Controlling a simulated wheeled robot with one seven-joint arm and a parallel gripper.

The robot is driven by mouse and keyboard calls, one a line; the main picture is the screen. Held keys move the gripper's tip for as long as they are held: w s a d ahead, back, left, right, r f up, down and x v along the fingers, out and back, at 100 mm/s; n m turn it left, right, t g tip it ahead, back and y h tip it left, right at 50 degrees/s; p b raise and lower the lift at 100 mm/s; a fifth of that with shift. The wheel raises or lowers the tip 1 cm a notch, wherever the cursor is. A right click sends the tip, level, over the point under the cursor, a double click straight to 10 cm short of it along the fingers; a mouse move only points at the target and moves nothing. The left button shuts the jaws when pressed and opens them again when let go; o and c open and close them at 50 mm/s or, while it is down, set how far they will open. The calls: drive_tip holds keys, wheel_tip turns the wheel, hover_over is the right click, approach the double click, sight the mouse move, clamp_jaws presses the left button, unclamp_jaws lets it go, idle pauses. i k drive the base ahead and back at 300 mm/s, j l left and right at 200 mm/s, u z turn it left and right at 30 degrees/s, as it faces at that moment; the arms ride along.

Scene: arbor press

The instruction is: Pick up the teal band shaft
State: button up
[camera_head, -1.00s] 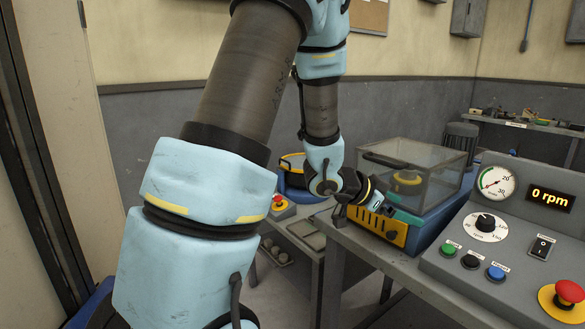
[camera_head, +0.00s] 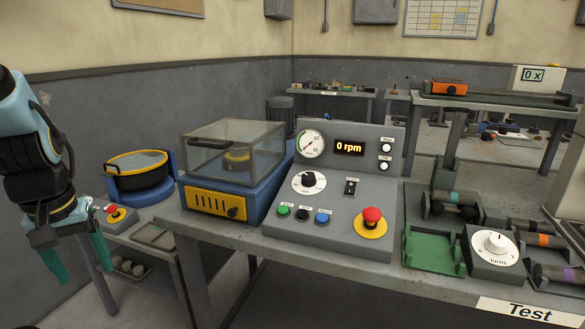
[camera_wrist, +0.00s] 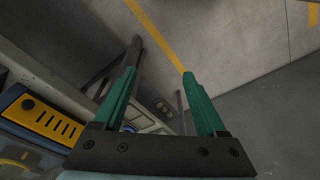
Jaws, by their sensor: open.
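The shaft with what looks like a teal band (camera_head: 464,196) lies on its side in a dark holder on the right part of the test bench in the head view. It is small there, and the wrist view does not show it. My gripper (camera_head: 80,264) hangs at the far left of the head view, pointing down, far from that shaft. Its two green fingers are spread with nothing between them.
An orange-banded shaft (camera_head: 540,240) and a purple-banded shaft (camera_head: 562,273) lie nearby, beside a green cradle (camera_head: 432,250) and a turns dial (camera_head: 494,243). The control panel (camera_head: 330,205) and a clear-covered blue machine (camera_head: 232,150) stand between my gripper and the shafts.

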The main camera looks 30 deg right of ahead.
sight(438, 195)
drive_tip(key=k+l+u, duration=0.4)
drive_tip(key=k+l, duration=0.65)
drive_tip(key=l, duration=0.6)
drive_tip(key=k+l+u, duration=0.45)
drive_tip(key=k+l, duration=0.8)
drive_tip(key=l, duration=0.1)
